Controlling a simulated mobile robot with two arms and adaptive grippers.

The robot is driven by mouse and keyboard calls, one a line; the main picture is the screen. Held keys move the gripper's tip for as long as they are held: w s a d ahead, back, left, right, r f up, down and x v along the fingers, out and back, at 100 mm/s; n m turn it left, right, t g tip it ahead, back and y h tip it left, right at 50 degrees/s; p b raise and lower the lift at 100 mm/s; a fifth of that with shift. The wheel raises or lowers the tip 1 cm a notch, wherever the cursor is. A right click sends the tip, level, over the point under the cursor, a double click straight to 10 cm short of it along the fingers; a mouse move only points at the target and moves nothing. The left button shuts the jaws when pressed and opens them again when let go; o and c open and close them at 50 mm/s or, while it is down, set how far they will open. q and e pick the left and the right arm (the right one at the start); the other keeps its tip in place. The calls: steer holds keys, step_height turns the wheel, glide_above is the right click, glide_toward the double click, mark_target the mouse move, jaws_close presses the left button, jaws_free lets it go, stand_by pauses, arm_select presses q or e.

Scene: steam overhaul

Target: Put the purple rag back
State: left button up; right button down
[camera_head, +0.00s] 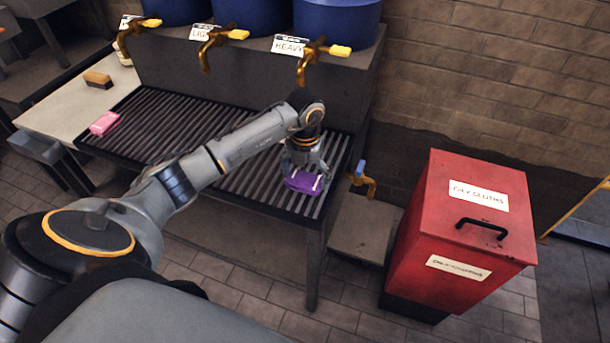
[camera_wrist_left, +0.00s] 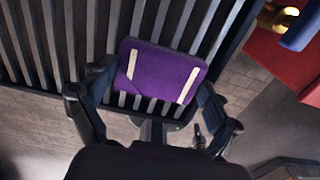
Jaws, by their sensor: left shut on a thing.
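The purple rag (camera_head: 303,183) is a flat, folded piece with two pale stripes. It is at the right end of the slatted grate (camera_head: 262,186). My left gripper (camera_head: 308,166) is shut on it from above. In the left wrist view the purple rag (camera_wrist_left: 160,75) sits between the two fingers of my left gripper (camera_wrist_left: 155,100), over the dark slats. I cannot tell whether the rag touches the slats or hangs just above them. My right gripper is not in view.
A pink cloth (camera_head: 104,123) lies at the grate's left end, and a brush (camera_head: 97,79) on the pale counter. Blue barrels (camera_head: 337,22) with brass taps stand behind. A red bin (camera_head: 455,240) labelled for oily cloths, with a black handle, stands at the right. A blue-handled tap (camera_head: 361,176) juts out beside the grate.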

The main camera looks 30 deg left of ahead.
mark_target(305, 179)
arm_select(q)
steer(key=shift+f, duration=0.2)
steer(key=o, duration=0.9)
steer(key=shift+c, duration=0.2)
step_height(305, 179, up, 12)
steer(key=b, duration=0.1)
steer(key=shift+r, duration=0.25)
